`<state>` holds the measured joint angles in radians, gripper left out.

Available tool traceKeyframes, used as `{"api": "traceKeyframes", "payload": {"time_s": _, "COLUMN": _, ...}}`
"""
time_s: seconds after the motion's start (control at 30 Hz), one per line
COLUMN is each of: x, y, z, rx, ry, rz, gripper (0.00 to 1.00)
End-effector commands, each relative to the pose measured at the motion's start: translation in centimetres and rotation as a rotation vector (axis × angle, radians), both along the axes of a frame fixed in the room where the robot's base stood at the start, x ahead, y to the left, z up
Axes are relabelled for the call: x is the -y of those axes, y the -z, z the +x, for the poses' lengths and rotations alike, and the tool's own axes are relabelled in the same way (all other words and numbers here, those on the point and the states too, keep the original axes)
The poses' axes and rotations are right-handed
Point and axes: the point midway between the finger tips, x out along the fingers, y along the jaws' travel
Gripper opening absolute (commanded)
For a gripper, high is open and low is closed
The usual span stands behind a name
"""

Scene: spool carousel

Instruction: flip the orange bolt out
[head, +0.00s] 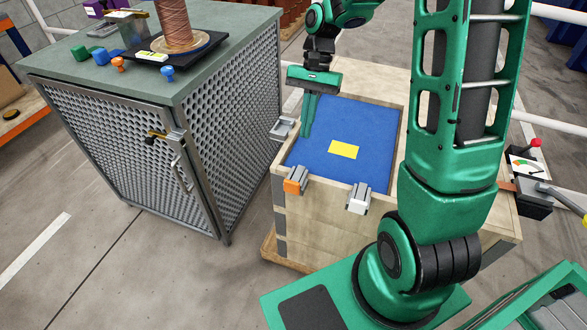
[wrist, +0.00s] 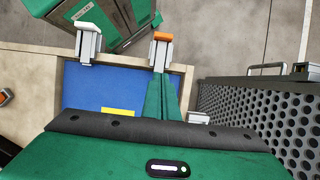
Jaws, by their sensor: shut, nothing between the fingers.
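The orange bolt (head: 292,186) is a grey metal latch with an orange end, on the front left rim of the wooden crate (head: 330,224). In the wrist view the orange bolt (wrist: 161,37) has its orange end at the crate's outer side. My gripper (head: 306,134) is shut and empty, pointing down over the left part of the blue panel (head: 365,125), behind the bolt. In the wrist view my gripper's fingertips (wrist: 161,80) appear just below the bolt's grey part. Whether they touch it I cannot tell.
A white-ended bolt (head: 358,199) sits on the same front rim, to the right. A grey bolt (head: 281,129) is on the left rim. A yellow label (head: 343,149) lies on the panel. A mesh cabinet (head: 150,130) stands close on the left. Floor is clear in front.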

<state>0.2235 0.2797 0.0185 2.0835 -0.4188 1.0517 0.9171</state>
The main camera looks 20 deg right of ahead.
Motion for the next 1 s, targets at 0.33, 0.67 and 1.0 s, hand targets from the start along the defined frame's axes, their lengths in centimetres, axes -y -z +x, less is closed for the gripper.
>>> {"api": "traceKeyframes", "payload": {"time_s": 0.33, "x": -0.1, "y": 0.4, "z": -0.2, "rx": -0.001, "ry": -0.001, "rz": 0.0, "gripper": 0.0}}
{"api": "traceKeyframes", "payload": {"time_s": 0.67, "x": -1.5, "y": 5.1, "z": -1.6, "rx": -0.004, "ry": -0.003, "rz": -0.001, "gripper": 0.0}}
{"api": "traceKeyframes", "payload": {"time_s": 1.0, "x": -3.7, "y": 9.3, "z": -3.7, "rx": 0.001, "ry": -0.004, "rz": 0.0, "gripper": 0.0}}
